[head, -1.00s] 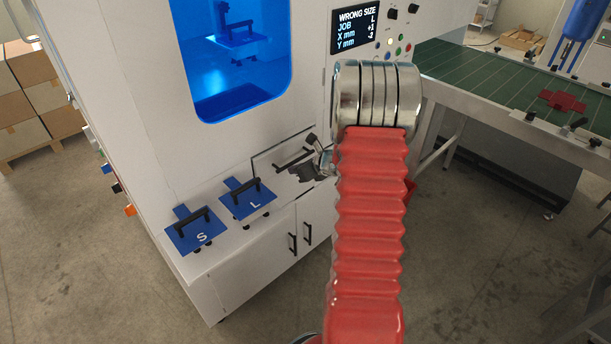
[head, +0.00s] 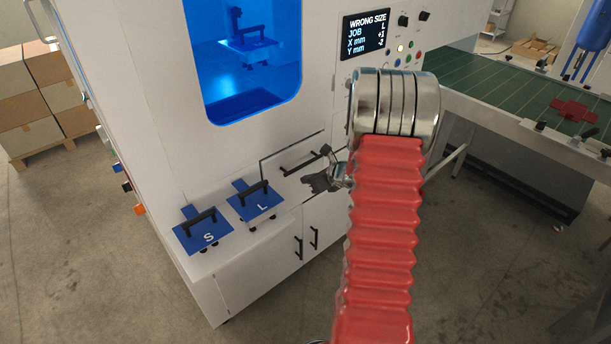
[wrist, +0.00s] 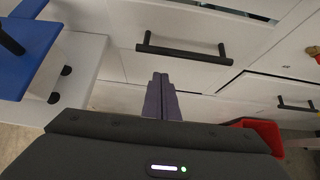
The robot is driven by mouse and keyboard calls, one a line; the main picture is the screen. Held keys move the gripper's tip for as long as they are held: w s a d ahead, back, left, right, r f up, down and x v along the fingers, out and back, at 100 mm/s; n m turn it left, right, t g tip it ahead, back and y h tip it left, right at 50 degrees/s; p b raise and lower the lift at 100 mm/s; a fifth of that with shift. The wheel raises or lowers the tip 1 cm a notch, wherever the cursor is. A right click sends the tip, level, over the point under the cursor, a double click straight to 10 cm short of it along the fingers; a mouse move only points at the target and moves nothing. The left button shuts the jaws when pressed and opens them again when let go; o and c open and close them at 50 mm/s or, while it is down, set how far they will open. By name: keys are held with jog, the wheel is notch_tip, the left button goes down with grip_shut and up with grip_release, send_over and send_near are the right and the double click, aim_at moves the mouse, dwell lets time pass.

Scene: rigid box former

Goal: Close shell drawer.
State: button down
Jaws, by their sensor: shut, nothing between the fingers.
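The likely shell drawer is a white front with a black bar handle (head: 300,165), low on the machine, right of the blue L plate. In the wrist view the same kind of black handle (wrist: 185,50) crosses a white front just beyond my fingertips. My gripper (wrist: 163,82) is shut and empty, its fingers pointing at that front a little below the handle. Whether they touch it I cannot tell. In the head view my gripper (head: 312,183) is small and dark, beside the handle's right end, partly hidden by my red arm. How far the drawer stands out is unclear.
Blue plates marked S (head: 203,236) and L (head: 256,206) sit on a ledge to the left. Cupboard doors with black handles (head: 306,243) are below. A red container (wrist: 262,130) is close at right in the wrist view. A green conveyor (head: 500,90) stands right.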

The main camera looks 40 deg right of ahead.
jog(key=v, duration=1)
jog(key=shift+s, duration=0.55)
jog(key=shift+f, duration=0.1)
jog(key=s+a+r+n+g+y, duration=0.25)
jog(key=s+a+n, duration=0.25)
jog(key=a+n, duration=0.5)
jog(key=s+a+r+n+g+y, duration=0.1)
jog(key=s+a+n+g, duration=0.25)
jog(key=a+n, duration=0.65)
jog(key=s+a+r+n+h, duration=0.2)
jog(key=s+a+r+n, duration=0.2)
jog(key=a+r+n, duration=0.3)
jog(key=s+a+r+n+t+h, duration=0.1)
jog(key=s+a+r+n+h, duration=0.1)
jog(key=s+a+r+n, duration=0.3)
jog(key=a+r+n, duration=0.1)
jog(key=a+n, duration=0.2)
jog(key=a, duration=0.1)
jog(key=shift+s+a+r+n, duration=0.3)
jog(key=shift+a+r+n, duration=0.05)
jog(key=shift+r+n, duration=0.05)
